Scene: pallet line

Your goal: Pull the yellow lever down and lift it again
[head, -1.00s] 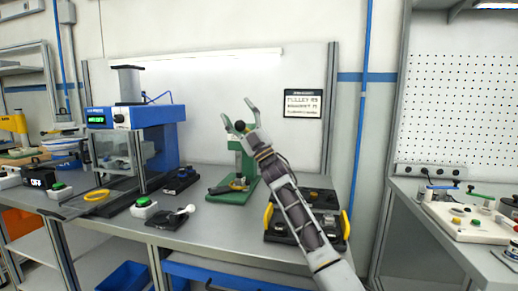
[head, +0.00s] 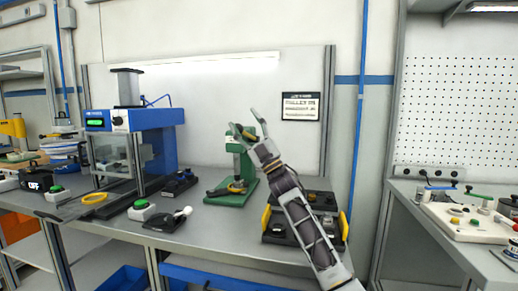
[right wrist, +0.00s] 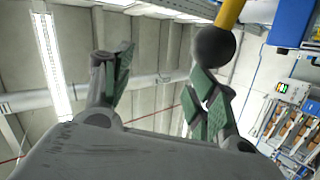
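The green press (head: 243,165) stands upright on the workbench, with a yellow ring on its base. My right gripper (head: 246,121) is at the top of this press in the head view, its two fingers spread and nothing between them. In the right wrist view the yellow lever (right wrist: 230,12) comes in from the top and ends in a black ball knob (right wrist: 214,46). The knob is by the tip of the right-hand finger, not clasped; I cannot tell if they touch. In the head view the gripper hides part of the lever. My left gripper is out of view.
A blue machine (head: 150,130) stands left of the press. A black fixture with yellow handles (head: 266,219) lies under my right forearm. A sign (head: 300,106) hangs behind.

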